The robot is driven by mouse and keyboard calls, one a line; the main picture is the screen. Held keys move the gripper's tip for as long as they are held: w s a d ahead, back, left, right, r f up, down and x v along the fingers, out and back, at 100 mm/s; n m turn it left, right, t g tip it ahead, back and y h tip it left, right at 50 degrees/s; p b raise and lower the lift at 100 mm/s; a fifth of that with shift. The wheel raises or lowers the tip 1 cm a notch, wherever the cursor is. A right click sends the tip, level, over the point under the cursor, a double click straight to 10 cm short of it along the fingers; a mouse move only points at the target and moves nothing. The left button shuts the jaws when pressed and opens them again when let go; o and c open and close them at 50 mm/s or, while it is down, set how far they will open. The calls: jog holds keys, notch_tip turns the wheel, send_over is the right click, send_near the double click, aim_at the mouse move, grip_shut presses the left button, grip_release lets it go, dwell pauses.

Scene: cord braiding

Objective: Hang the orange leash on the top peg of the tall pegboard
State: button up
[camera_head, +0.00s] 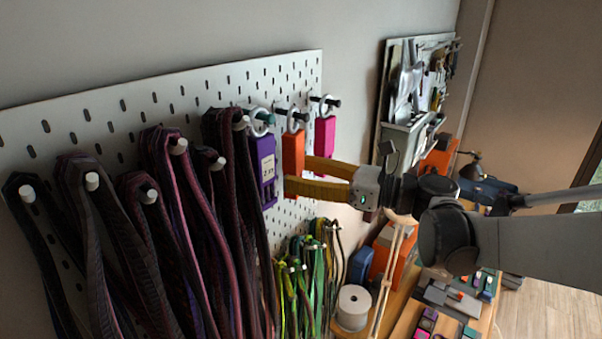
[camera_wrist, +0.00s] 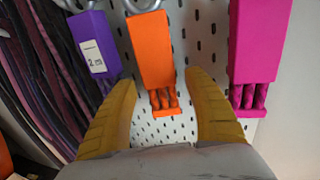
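The orange leash (camera_head: 293,153) is a block with a pale ring, hanging from a dark peg (camera_head: 287,111) on the white pegboard (camera_head: 100,103). In the wrist view the orange leash (camera_wrist: 152,50) hangs centrally, with short orange strands at its lower end. My gripper (camera_head: 297,175) reaches in from the right, its yellow fingers apart. In the wrist view my gripper (camera_wrist: 164,82) is open, one finger on each side of the orange leash's lower part. No finger clearly touches it. I cannot tell which peg is the top one.
A purple leash (camera_head: 263,165) hangs left of the orange one and a magenta leash (camera_head: 325,131) right of it, both close. Dark woven cords (camera_head: 185,190) fill the pegboard's left side. Green and yellow cords (camera_head: 303,275) hang below. A white spool (camera_head: 353,307) stands on the bench.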

jog(key=v, duration=1.1)
jog(key=s+a+f+n+g+h+b, duration=0.1)
jog(key=s+f+n+h+b, duration=0.3)
jog(key=f+b, duration=0.75)
jog(key=s+a+f+n+h+b, duration=0.1)
jog(key=s+f+n+h+b, duration=0.4)
jog(key=f, duration=1.1)
jog(key=s+d+f+n+h+b, duration=0.2)
jog(key=d+f+n+b, duration=0.1)
jog(key=f+b, duration=0.3)
jog(key=s+d+f+n+h+b, duration=0.2)
jog(key=f+n+b, duration=0.4)
jog(key=f, duration=0.4)
jog(key=s+d+f+n+t+h+b, duration=0.1)
jog(key=s+d+f+n+h+b, duration=0.2)
jog(key=f+b, duration=0.4)
jog(key=shift+d+f+n+h, duration=0.3)
jog(key=shift+d+f+n, duration=0.5)
jog(key=shift+d, duration=0.15)
